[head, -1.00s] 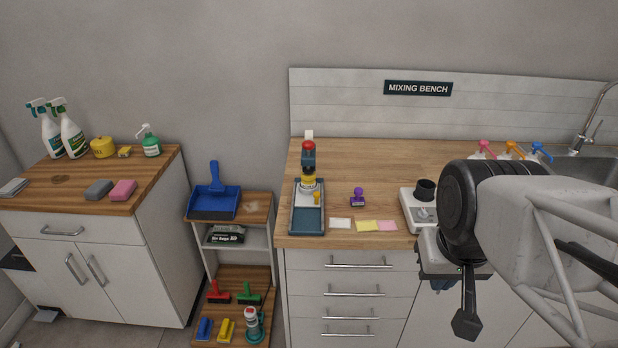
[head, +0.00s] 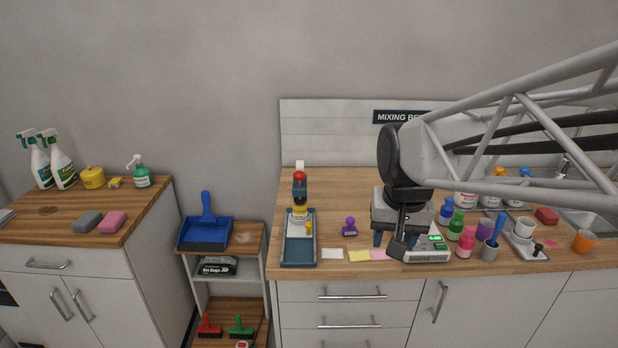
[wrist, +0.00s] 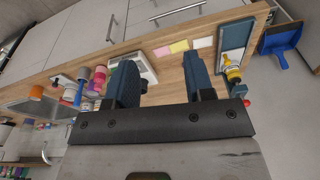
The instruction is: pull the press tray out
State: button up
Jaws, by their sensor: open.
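The press (head: 300,200) stands on the left end of the wooden mixing bench, with a red knob on top and a yellow part below it. In the wrist view the tray (wrist: 234,40) shows at the upper right, beyond the fingers. My gripper (head: 388,243) hangs over the bench to the right of the press, apart from it. In the wrist view my gripper (wrist: 158,82) has its two blue fingers spread with nothing between them.
A purple stamp (head: 350,226) and several paper notes (head: 359,256) lie between the press and my gripper. A white scale (head: 428,250) is partly hidden behind my gripper. Bottles and cups crowd the bench farther right. A blue dustpan (head: 204,232) sits on the lower shelf unit at left.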

jog(key=w+a+f+m, duration=0.1)
jog(key=w+a, duration=0.2)
jog(key=w, duration=0.4)
jog(key=w+a+f, duration=0.2)
jog(key=w+a, duration=0.1)
jog(key=w, duration=0.5)
jog(key=m+g, duration=0.2)
send_over(309, 223)
jog(key=f, duration=0.7)
jog(key=shift+s+d+f, duration=0.2)
jog(key=shift+s+f, duration=0.05)
jog(key=shift+w+a+f, duration=0.25)
jog(key=shift+w, duration=0.1)
jog(key=shift+f, duration=0.15)
jog(key=shift+f, duration=3.75)
grip_shut()
